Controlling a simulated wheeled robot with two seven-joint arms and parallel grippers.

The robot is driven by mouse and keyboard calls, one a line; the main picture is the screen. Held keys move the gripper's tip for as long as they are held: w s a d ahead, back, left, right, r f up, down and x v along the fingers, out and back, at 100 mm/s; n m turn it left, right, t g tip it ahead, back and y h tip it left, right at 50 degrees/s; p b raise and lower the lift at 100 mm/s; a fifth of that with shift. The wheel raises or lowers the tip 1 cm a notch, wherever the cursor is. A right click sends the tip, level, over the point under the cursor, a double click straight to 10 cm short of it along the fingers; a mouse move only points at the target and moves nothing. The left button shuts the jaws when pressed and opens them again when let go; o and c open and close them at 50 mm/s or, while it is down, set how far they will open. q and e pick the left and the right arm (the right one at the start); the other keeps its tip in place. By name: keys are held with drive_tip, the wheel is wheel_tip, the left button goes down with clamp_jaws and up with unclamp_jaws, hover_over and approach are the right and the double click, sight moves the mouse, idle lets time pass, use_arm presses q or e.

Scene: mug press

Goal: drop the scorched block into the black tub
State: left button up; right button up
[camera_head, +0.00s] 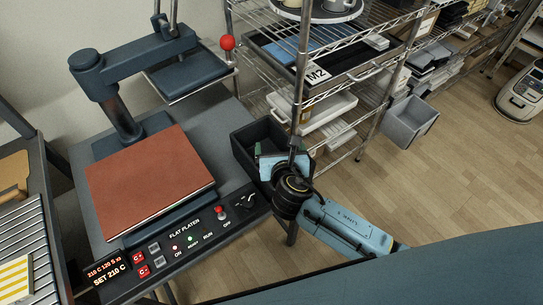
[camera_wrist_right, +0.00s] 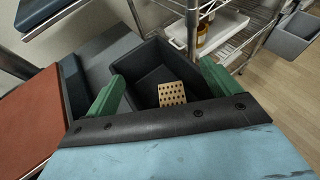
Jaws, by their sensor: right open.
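The black tub (camera_head: 243,156) stands beside the press, at the foot of the wire rack. It also shows in the right wrist view (camera_wrist_right: 128,66). The scorched block (camera_wrist_right: 171,94), tan with rows of dark dots, shows inside the tub's outline in the right wrist view. It is apart from both green fingers; I cannot tell whether it rests on the tub's floor. My right gripper (camera_head: 270,155) is over the tub, its fingers spread wide and empty in the right wrist view (camera_wrist_right: 160,74). The block is hidden in the head view. My left gripper is not in view.
The flat press with its reddish-brown plate (camera_head: 150,178) and control panel (camera_head: 190,240) stands left of the tub. A wire rack (camera_head: 310,90) rises behind it. A grey bin (camera_head: 410,122) sits on the wooden floor at the right. The floor (camera_head: 400,190) is clear there.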

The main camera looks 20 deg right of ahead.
drive_tip(key=p+v, duration=0.1)
drive_tip(key=v, duration=0.8)
drive_tip(key=shift+s, duration=0.1)
